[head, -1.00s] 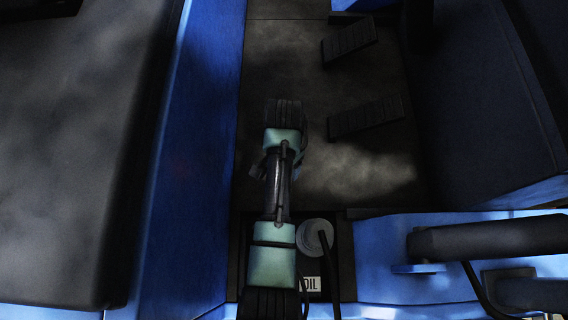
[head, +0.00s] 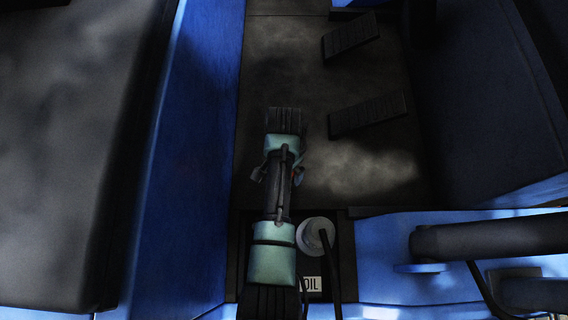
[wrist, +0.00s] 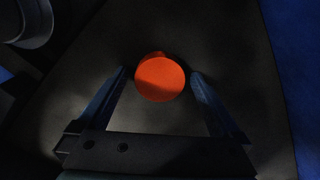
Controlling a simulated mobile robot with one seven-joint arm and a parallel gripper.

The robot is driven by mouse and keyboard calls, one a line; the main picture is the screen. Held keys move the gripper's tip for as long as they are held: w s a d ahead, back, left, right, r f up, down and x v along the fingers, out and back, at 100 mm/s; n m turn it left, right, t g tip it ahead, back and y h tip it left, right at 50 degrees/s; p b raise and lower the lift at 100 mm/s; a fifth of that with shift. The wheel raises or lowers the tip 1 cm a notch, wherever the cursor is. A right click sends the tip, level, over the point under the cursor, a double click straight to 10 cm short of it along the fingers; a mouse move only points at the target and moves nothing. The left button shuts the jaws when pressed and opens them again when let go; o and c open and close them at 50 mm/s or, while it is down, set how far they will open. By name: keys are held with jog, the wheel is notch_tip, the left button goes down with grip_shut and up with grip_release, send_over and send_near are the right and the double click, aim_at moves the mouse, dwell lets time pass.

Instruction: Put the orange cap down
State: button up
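The orange cap (wrist: 160,79) is a round orange disc in the wrist view, lying against a dark surface. My gripper (wrist: 159,74) is open, with one finger on each side of the cap. A narrow dark gap shows between the cap and each fingertip, so neither finger seems to touch it. In the head view my gripper (head: 278,176) hangs over the dark floor, its fingers spread to either side of my arm. My arm hides nearly all of the cap there. I cannot tell the exact height of the cap above the floor.
A grey round fitting (head: 315,234) with a black rod stands beside my arm, near an OIL label (head: 311,284). A blue wall (head: 190,150) rises on the left. Two dark pedals (head: 367,116) lie ahead on the right. The dark floor (head: 350,170) between is clear.

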notch_tip(320, 180, up, 13)
jog(key=p, duration=0.4)
jog(key=w+r+n+t, duration=0.2)
jog(key=w+r+t, duration=0.5)
jog(key=w+r, duration=0.6)
jog(key=w+d+r+n+t, duration=0.2)
jog(key=r+t, duration=0.5)
jog(key=r, duration=1.2)
jog(key=s+r+n+t, duration=0.25)
jog(key=r+t, duration=0.35)
jog(key=r, duration=1.2)
jog(key=s+a+r+n+t, duration=0.2)
jog(key=s+r+t, duration=0.5)
jog(key=s+r, duration=0.7)
notch_tip(320, 180, up, 2)
jog(key=shift+s+r, duration=0.25)
jog(key=shift+s, duration=0.1)
